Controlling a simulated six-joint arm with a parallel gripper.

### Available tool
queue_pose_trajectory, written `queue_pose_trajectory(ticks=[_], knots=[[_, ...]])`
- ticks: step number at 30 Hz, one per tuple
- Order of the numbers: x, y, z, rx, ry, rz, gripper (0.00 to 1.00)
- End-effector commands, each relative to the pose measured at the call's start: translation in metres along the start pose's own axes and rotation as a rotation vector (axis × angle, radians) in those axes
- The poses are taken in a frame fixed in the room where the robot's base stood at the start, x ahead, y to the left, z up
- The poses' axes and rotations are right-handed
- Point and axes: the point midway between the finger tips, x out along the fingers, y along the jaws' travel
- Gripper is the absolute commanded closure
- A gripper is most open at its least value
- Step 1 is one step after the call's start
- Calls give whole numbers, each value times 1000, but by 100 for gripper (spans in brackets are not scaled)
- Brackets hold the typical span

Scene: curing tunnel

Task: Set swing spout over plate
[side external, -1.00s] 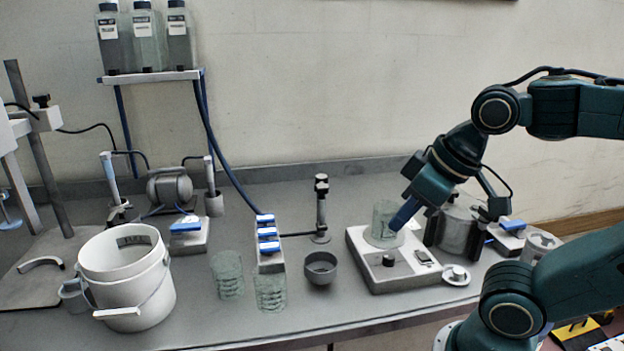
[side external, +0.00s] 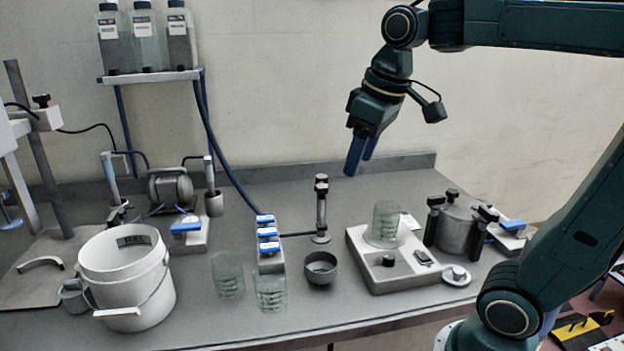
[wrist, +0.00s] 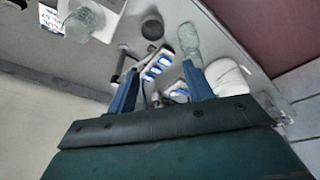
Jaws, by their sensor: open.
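The swing spout (side external: 321,210) appears to be the dark upright post on a round foot at mid-bench, with a thin arm reaching left toward the blue-switch block. The plate (side external: 362,272) is the pale flat unit to its right, with a dark knob in front and a glass beaker (side external: 384,222) on top. My gripper (side external: 361,165) is open and empty, fingers down, in the air above and right of the post, touching nothing. In the wrist view, the fingers (wrist: 161,68) straddle the view of the switch block (wrist: 157,68); the beaker (wrist: 86,20) shows upper left.
A dark bowl (side external: 320,268) stands just before the post. Glass beakers (side external: 228,275) and a white bucket (side external: 125,278) stand left. A clamped metal pot (side external: 455,230) is right of the plate. The bench behind the post and plate is clear.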

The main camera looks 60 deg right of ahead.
Motion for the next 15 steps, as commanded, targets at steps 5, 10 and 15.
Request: queue_pose_trajectory(ticks=[5,10,15], knots=[[-2,22,-37,-20,-72,-4,49],[1,44,-68,-42,-137,-16,49],[8,68,-95,-62,-201,-33,49]])
